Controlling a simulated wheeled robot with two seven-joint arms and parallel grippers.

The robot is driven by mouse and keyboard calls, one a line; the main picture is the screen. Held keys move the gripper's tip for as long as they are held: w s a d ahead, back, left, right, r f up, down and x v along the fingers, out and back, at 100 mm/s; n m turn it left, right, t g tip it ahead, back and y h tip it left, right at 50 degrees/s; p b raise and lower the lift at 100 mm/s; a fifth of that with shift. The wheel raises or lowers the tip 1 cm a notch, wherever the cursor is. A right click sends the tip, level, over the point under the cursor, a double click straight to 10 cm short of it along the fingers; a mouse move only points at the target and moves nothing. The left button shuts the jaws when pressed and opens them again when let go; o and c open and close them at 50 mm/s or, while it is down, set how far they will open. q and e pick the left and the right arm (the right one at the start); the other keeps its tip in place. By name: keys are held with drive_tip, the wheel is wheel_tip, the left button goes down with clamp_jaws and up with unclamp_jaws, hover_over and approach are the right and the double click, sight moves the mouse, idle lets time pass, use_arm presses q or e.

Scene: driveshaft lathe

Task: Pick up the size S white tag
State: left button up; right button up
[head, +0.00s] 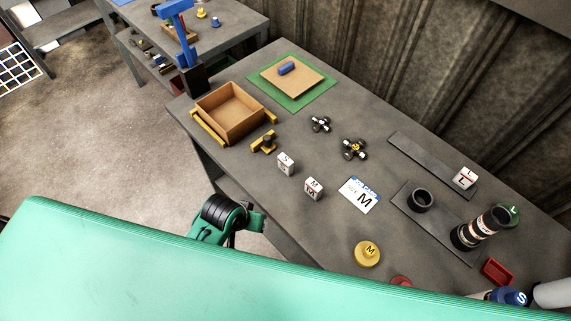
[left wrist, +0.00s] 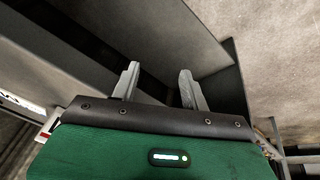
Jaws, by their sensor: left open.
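The size S white tag (head: 286,163) is a small white block with a dark S. It stands on the grey workbench (head: 322,232), left of a similar white M tag (head: 313,188). A white L tag (head: 465,178) sits farther right on a dark strip. In the left wrist view my left gripper (left wrist: 158,84) is open, with nothing between its two fingers. It points toward grey surfaces of a bench or shelf, and the S tag cannot be made out there. In the head view only part of an arm of mine shows at the bench's near edge. My right gripper is not in view.
A cardboard-coloured box (head: 230,112) with yellow handles and a yellow-black part (head: 264,143) stand left of the tag. An M card (head: 359,195), a yellow M disc (head: 367,253) and a dark cylinder stack (head: 478,229) lie right. Bench surface in front of the tags is clear.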

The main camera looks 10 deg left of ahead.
use_arm(q)
wheel_tip(320, 180, up, 8)
drive_tip(key=d, duration=0.2)
drive_tip(key=w+d+r+n+g+h, duration=0.1)
drive_tip(key=w+d+r+n+h, duration=0.15)
drive_tip(key=w+d+r, duration=0.5)
wheel_tip(320, 180, up, 5)
drive_tip(key=n+g+y, duration=0.2)
drive_tip(key=n+y, duration=0.3)
drive_tip(key=n, duration=0.4)
hover_over(286, 159)
drive_tip(key=shift+h, duration=0.25)
wheel_tip(286, 159, down, 8)
drive_tip(key=shift+d+r+p, duration=0.1)
drive_tip(key=shift+r+p, duration=0.1)
drive_tip(key=shift+p, duration=0.4)
drive_tip(key=shift+f+p, duration=0.4)
drive_tip(key=shift+f, duration=0.2)
drive_tip(key=f, duration=0.1)
drive_tip(key=f+p, duration=0.1)
drive_tip(key=f, duration=0.1)
drive_tip(key=shift+a+f, duration=0.2)
drive_tip(key=shift+f, duration=0.45)
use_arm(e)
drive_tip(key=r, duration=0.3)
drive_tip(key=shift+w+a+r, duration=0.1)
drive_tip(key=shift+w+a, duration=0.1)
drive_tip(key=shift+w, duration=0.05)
